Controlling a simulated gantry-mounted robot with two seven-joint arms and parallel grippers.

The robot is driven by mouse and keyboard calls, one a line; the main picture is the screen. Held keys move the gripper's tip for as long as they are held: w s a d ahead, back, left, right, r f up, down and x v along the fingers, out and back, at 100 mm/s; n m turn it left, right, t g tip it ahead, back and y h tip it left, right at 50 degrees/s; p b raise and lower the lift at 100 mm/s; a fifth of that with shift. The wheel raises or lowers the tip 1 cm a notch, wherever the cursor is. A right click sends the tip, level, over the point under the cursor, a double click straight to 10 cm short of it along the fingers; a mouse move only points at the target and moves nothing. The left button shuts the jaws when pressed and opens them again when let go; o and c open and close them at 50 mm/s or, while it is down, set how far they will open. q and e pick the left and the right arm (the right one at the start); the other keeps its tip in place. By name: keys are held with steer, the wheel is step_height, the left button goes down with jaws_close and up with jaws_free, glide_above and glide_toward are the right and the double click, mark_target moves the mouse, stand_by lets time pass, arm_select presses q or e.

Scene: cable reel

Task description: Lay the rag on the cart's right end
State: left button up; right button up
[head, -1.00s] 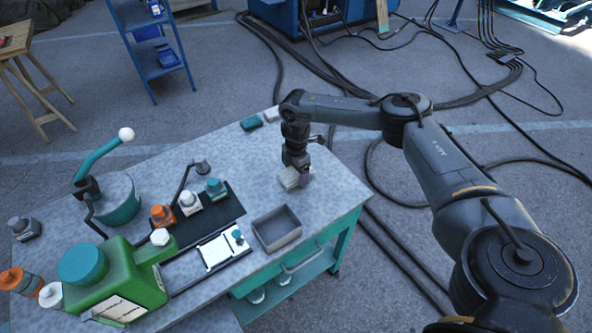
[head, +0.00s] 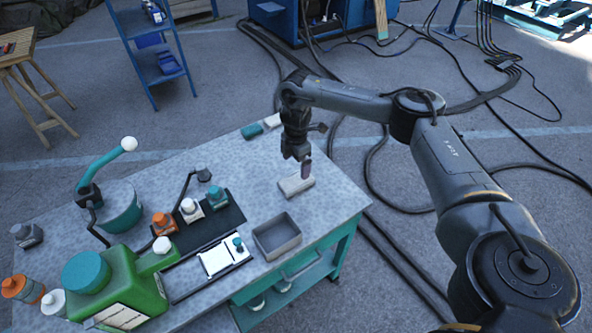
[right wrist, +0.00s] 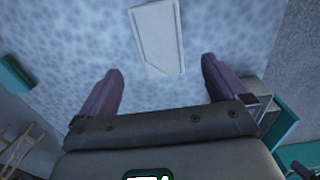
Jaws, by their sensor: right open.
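The pale folded rag (head: 294,187) lies flat on the right end of the cart's grey top (head: 340,198). It also shows in the right wrist view as a whitish rectangle (right wrist: 157,38), just beyond my fingertips. My right gripper (head: 302,172) is above the rag and apart from it. In the right wrist view, the fingers of my right gripper (right wrist: 160,78) are spread wide with nothing between them. My left gripper is not in view.
A grey open bin (head: 277,236) stands at the cart's front edge, near the rag. A teal block (head: 251,131) and a pale block (head: 272,120) lie at the back edge. Bottles, a green canister (head: 130,283) and a dark mat fill the left part.

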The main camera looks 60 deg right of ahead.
step_height(320, 180, up, 4)
steer(key=shift+f+p, duration=0.1)
steer(key=shift+p, duration=0.9)
